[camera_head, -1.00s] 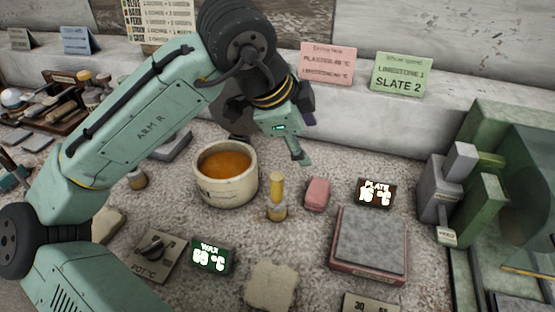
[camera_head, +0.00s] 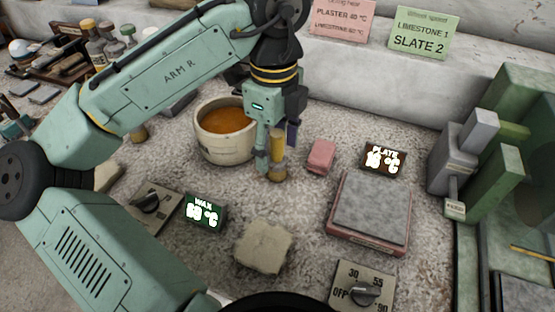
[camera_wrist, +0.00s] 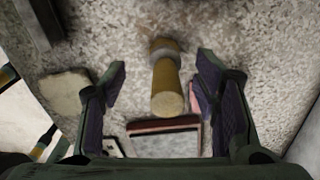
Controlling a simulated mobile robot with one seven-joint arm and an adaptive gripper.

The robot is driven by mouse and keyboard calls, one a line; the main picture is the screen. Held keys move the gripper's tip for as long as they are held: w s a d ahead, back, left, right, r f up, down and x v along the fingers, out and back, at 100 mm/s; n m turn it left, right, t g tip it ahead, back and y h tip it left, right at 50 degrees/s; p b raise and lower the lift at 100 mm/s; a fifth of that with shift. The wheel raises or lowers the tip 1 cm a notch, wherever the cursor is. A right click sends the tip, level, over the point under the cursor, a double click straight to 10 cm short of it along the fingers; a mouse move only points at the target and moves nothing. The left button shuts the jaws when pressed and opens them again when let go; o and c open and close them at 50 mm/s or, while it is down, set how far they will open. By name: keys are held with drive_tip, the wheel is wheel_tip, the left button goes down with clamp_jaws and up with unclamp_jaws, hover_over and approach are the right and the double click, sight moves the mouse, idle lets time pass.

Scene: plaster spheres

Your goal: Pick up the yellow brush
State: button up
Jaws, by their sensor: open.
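The yellow brush (camera_head: 279,160) stands upright on the speckled worktop, just right of the wax pot, with a yellow shaft and a greyish band low down. It also shows in the wrist view (camera_wrist: 167,88), between my two fingers with a gap on each side. My gripper (camera_head: 275,147) is open and points down over the brush. One finger is at its left and partly covers it in the head view; the other is behind and to the right. In the wrist view the purple-padded fingers (camera_wrist: 161,75) are apart and hold nothing.
The pot of orange wax (camera_head: 224,150) stands close left of my gripper. A pink block (camera_head: 321,156) and a plate display (camera_head: 384,158) lie to the right. A slab on a reddish base (camera_head: 370,213) and a pale stone (camera_head: 263,246) are nearer the front.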

sight(277, 163)
drive_tip(key=f, duration=0.5)
drive_tip(key=shift+w+d+p, duration=0.15)
drive_tip(key=shift+d+p, duration=0.05)
drive_tip(key=shift+p, duration=0.15)
drive_tip(key=shift+c, duration=0.2)
drive_tip(key=c, duration=1.2)
